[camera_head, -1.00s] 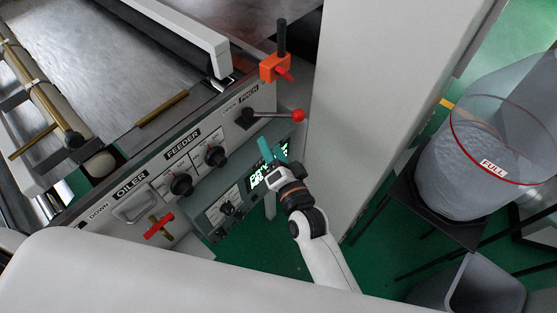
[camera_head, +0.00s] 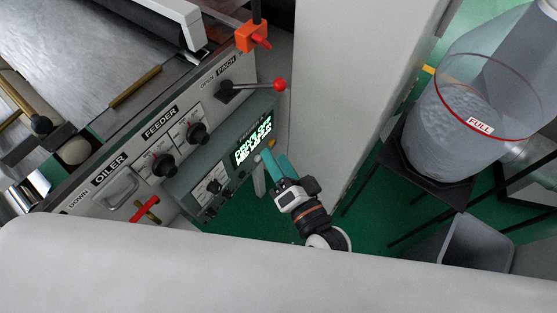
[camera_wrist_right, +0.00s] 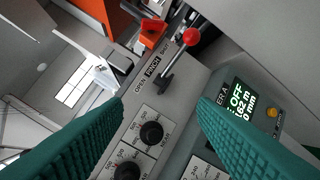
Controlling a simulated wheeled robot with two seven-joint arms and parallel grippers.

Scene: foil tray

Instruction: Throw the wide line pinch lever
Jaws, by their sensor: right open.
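The pinch lever (camera_head: 252,86) has a black hub, a thin metal rod and a red ball knob, and sits on the grey panel under the label PINCH. Its rod points right in the head view, with the knob at the panel's right end. In the right wrist view the lever (camera_wrist_right: 178,63) shows ahead, beyond the fingertips. My right gripper (camera_head: 273,160) is open and empty, with teal fingers, below the lever and in front of the lit display. In the wrist view its two fingers (camera_wrist_right: 160,108) stand wide apart, not touching the lever. My left gripper is not in view.
An orange clamp (camera_head: 251,36) stands just above the lever. Black feeder knobs (camera_head: 196,133) and a red-handled oiler valve (camera_head: 145,209) are on the panel's left. A lit display (camera_head: 254,140) lies below the lever. A pale column (camera_head: 340,90) rises close on the right.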

